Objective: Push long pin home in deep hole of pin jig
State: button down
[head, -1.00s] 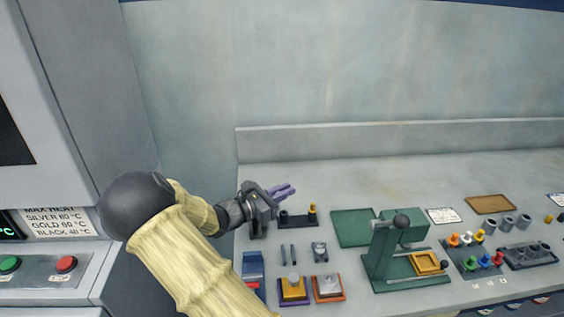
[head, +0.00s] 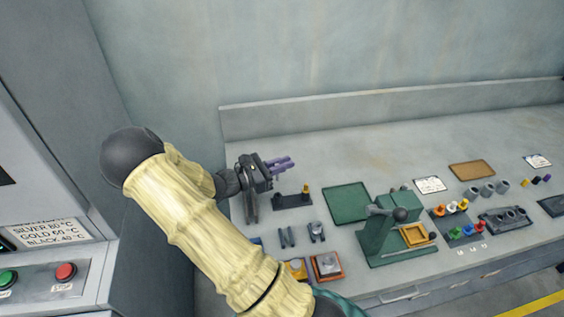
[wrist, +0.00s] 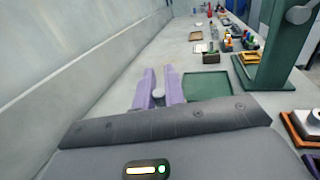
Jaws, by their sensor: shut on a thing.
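The pin jig (head: 292,201) is a small dark block on the bench. A yellow-topped pin (head: 306,190) stands upright at its right end; how deep it sits is too small to tell. My gripper (head: 286,163) has purple fingers and is behind and above the jig in the head view, apart from the yellow pin. In the wrist view my gripper (wrist: 159,93) is closed around a pale grey, round-ended piece (wrist: 158,94), which looks like the long pin. Most of that piece is hidden by the fingers. The jig is not clearly seen in the wrist view.
A green mat (head: 346,203) lies right of the jig. Small grey parts (head: 287,237) and an orange-rimmed tray (head: 326,267) are in front. The back ledge (head: 390,96) runs behind; bench between it and the jig is clear.

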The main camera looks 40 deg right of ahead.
jog(key=shift+r, duration=0.1)
notch_tip(320, 180, down, 6)
jog(key=b, duration=0.3)
dwell(0.3)
jog(key=shift+s+p, duration=0.1)
jog(key=shift+p, duration=0.2)
dwell(1.0)
jog(key=shift+p, duration=0.45)
dwell(0.8)
jog(key=shift+a, duration=0.1)
jog(key=shift+f+b, duration=0.95)
jog(key=shift+f, duration=0.8)
jog(key=shift+r, duration=0.1)
jog(key=shift+r+p, duration=1.25)
jog(key=shift+r, duration=0.1)
jog(key=shift+p, duration=0.4)
dwell(0.8)
